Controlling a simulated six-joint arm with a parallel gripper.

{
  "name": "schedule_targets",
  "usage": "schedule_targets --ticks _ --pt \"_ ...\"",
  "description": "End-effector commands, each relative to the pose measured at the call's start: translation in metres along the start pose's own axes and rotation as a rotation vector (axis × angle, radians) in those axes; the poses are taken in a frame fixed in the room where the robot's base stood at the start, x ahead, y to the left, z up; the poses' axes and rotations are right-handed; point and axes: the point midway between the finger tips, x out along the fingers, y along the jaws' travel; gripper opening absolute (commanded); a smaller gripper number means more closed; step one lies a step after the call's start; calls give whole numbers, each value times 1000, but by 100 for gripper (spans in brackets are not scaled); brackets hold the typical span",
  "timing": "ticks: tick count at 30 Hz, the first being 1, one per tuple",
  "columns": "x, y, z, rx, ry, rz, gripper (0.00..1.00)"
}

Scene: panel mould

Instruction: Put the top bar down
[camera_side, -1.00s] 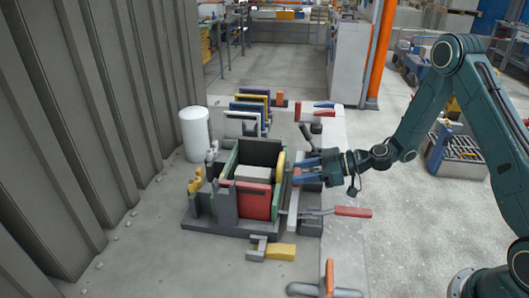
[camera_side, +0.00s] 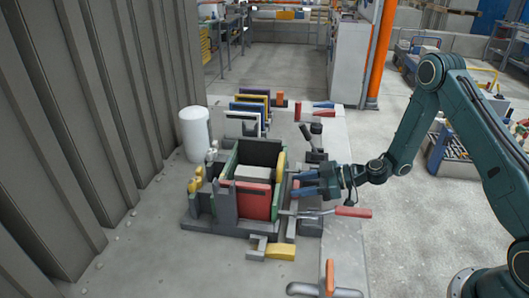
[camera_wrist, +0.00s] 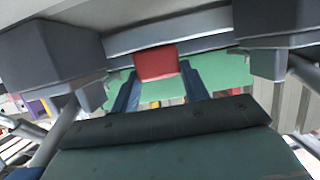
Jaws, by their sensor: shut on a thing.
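My gripper (camera_side: 304,183) is at the right side of the mould (camera_side: 224,212), with its blue fingers pointing left. In the wrist view, my gripper (camera_wrist: 157,88) has its two blue fingers on either side of a red block (camera_wrist: 155,63), shut on it. A long grey bar (camera_wrist: 200,42) runs across the wrist view just beyond the red block and appears joined to it; I take this as the top bar. In the side view, the fingers hide much of the bar, and I cannot tell whether it touches the mould.
A red-handled clamp (camera_side: 352,212) lies just in front of my gripper. A yellow-handled clamp (camera_side: 281,252) is at the mould's front. A white cylinder (camera_side: 194,134) stands behind left. Several coloured panels (camera_side: 243,123) stand at the back.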

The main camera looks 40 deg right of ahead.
Motion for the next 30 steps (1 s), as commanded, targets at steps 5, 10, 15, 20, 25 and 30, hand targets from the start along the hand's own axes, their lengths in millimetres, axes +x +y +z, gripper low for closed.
schedule_targets --ticks 5,10,15,20,25,30 --pt "0 0 0 0 2 0 4" --pt "1 0 4 0 0 0 47" --pt "1 0 3 0 0 0 67" --pt "1 0 3 0 0 0 67" --pt "0 0 4 0 0 0 67" --pt "-9 1 3 0 0 1 67"
